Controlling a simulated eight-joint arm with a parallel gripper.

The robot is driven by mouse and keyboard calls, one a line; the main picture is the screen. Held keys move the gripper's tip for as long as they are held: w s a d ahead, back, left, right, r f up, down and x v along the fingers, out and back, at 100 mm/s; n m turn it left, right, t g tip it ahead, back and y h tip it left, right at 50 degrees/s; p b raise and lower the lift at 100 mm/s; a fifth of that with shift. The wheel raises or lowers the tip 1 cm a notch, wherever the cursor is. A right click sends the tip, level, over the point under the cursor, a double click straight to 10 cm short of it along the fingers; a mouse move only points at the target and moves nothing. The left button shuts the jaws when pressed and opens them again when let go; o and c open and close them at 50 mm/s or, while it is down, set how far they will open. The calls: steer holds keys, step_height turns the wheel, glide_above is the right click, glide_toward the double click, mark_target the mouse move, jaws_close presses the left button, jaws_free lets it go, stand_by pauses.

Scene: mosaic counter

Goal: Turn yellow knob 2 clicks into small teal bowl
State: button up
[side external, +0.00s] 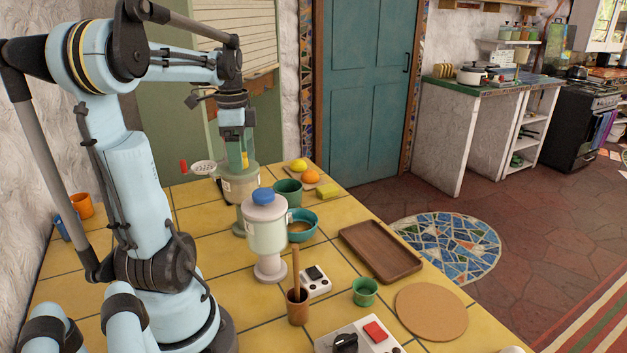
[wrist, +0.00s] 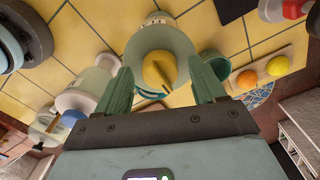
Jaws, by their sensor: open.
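The yellow knob (wrist: 158,72) sits on top of a green dispenser (wrist: 165,35) with a clear upper part. In the side view this dispenser (side external: 240,190) stands upright on the counter. My gripper (wrist: 160,66) is open, pointing down, with one green finger on each side of the knob. Gaps show between fingers and knob. In the side view my gripper (side external: 239,148) is directly over the dispenser, and its fingers partly hide the knob. The small teal bowl (side external: 313,232) stands right of the dispensers with tan contents inside; in the wrist view a teal rim shows partly behind the dispenser.
A pale dispenser with a blue knob (side external: 264,197) stands close in front. A wooden tray (side external: 380,251) and cork mat (side external: 431,313) lie to the right.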

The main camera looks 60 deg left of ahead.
step_height(320, 180, up, 12)
stand_by(0.6)
steer(key=shift+n, duration=0.3)
stand_by(0.7)
step_height(320, 180, down, 12)
steer(key=n, duration=1.7)
steer(key=shift+n, duration=0.3)
steer(key=c, duration=1.1)
steer(key=shift+o, duration=0.2)
steer(key=shift+m, duration=0.4)
